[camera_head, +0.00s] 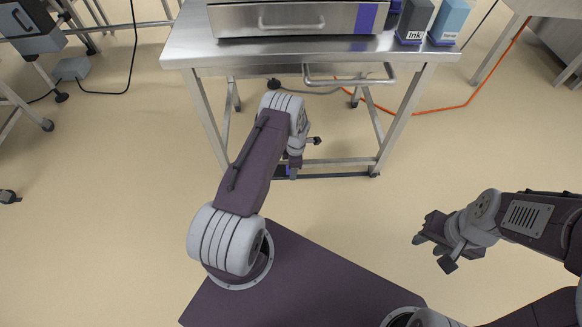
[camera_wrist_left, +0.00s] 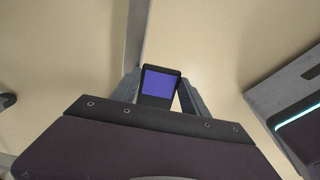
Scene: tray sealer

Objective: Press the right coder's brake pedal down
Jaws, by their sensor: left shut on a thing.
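A small dark pad with a blue-violet face (camera_wrist_left: 157,83), which looks like the brake pedal, sits between my left fingers in the left wrist view. A bit of blue (camera_head: 288,171) shows by the low dark bar of the steel table in the head view. My left gripper (camera_head: 294,166) points down at the table's near foot and is shut on this pad. The arm partly hides it, so I cannot tell how far the pedal is pressed. My right gripper (camera_head: 432,252) is open and empty over bare floor at the right.
The steel table (camera_head: 185,45) carries a steel unit (camera_head: 290,20) and ink bottles (camera_head: 415,22). Its front handle (camera_head: 350,81) and legs stand near my left arm. An orange cable (camera_head: 440,109) runs behind. A grey floor box (camera_head: 70,68) lies at the left. The front-right floor is clear.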

